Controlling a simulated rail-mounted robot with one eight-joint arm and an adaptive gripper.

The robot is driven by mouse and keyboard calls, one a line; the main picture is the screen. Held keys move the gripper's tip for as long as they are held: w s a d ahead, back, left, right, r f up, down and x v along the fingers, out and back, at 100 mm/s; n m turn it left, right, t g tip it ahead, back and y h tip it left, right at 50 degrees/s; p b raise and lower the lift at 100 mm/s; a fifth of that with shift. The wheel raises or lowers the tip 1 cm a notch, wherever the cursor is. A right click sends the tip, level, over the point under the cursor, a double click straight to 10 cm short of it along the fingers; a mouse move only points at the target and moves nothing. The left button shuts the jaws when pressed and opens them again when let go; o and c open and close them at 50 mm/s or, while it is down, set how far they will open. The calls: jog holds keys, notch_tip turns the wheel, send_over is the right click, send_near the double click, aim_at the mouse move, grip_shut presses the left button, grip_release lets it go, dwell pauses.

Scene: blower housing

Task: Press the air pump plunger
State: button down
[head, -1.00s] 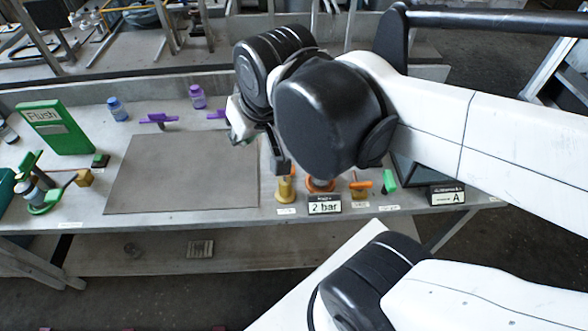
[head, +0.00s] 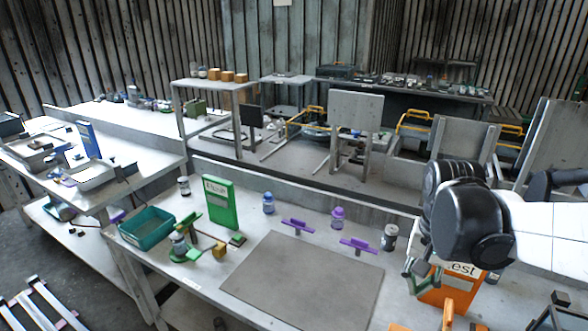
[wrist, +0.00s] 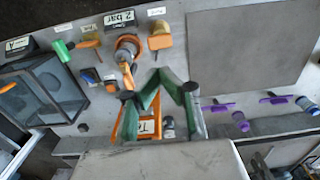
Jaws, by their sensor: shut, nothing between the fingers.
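My gripper (wrist: 160,78) shows in the wrist view as green fingers closed together, with nothing between them. In the head view my gripper (head: 411,284) hangs in front of the orange test panel, partly covered by my arm. In the wrist view, an orange round fitting (wrist: 127,46) stands beside the "2 bar" sign (wrist: 120,18), beyond my fingertips. A yellow fitting with an orange top (wrist: 160,38) is just to its right. I cannot tell for certain which one is the air pump plunger. No contact between my fingers and either fitting is visible.
The orange test panel (head: 446,288) stands close to my gripper. A bare grey mat (head: 300,280) is to the left. The green "Flush" panel (head: 219,204), purple handles (head: 297,227) and a teal bin (head: 146,229) are farther left. A dark clear-sided box (wrist: 40,90) is left in the wrist view.

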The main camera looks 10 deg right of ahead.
dwell(0.3)
notch_tip(320, 180, down, 14)
jog(key=shift+f+b, duration=0.1)
jog(key=shift+b, duration=0.6)
dwell(0.5)
notch_tip(320, 180, down, 3)
jog(key=b, duration=0.3)
jog(key=shift+f+b, duration=0.2)
jog(key=shift+b, duration=0.1)
jog(key=shift+r, duration=0.1)
notch_tip(320, 180, up, 5)
jog(key=p, duration=0.3)
jog(key=shift+f+p, duration=0.2)
jog(key=shift+p, duration=0.2)
notch_tip(320, 180, up, 9)
jog(key=shift+s+r+p, duration=0.15)
jog(key=shift+r+p, duration=0.05)
jog(key=shift+p, duration=0.1)
